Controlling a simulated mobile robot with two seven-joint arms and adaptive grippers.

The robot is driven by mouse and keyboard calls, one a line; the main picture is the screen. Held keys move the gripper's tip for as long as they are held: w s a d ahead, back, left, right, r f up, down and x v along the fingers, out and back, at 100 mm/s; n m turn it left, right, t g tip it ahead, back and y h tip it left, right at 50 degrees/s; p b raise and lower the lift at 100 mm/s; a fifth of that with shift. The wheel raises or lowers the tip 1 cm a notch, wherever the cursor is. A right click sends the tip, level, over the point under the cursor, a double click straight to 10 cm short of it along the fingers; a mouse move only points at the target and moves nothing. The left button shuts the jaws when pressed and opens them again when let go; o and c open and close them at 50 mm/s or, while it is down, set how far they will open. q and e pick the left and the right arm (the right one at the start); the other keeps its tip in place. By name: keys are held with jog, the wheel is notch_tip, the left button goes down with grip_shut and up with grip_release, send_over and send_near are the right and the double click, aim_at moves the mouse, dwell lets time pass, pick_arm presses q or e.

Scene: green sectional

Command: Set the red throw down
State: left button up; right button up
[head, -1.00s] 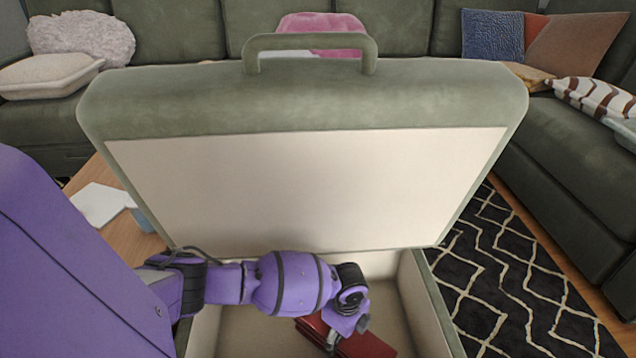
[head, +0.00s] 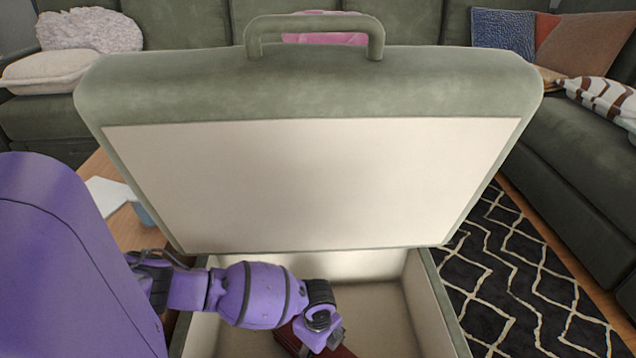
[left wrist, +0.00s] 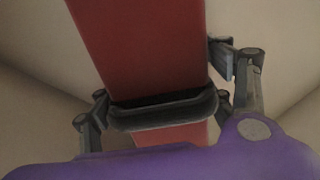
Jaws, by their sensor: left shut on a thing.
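The red throw (head: 287,338) is a folded dark red bundle low inside the open green storage box (head: 440,310). It fills the upper middle of the left wrist view (left wrist: 140,45). My left gripper (head: 322,343) reaches into the box and is shut on the throw; its dark finger pad crosses the red cloth in the left wrist view (left wrist: 163,110). The throw's lower part is cut off by the head view's bottom edge, and I cannot tell whether it touches the box floor. My right gripper is not in view.
The box's raised lid (head: 310,185), with a handle on top, stands behind my left arm. A wooden table (head: 125,232) with a white item is at the left. A black patterned rug (head: 520,270) lies at the right. Green sofas (head: 570,150) with cushions stand behind and right.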

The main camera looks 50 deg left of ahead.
pick_arm(q)
jog(key=shift+f, duration=0.15)
jog(key=o, duration=1.5)
jog(key=shift+o, duration=0.2)
notch_tip(320, 180, up, 12)
jog(key=p, duration=0.5)
jog(key=shift+r+p, duration=0.2)
jog(key=shift+p, duration=0.1)
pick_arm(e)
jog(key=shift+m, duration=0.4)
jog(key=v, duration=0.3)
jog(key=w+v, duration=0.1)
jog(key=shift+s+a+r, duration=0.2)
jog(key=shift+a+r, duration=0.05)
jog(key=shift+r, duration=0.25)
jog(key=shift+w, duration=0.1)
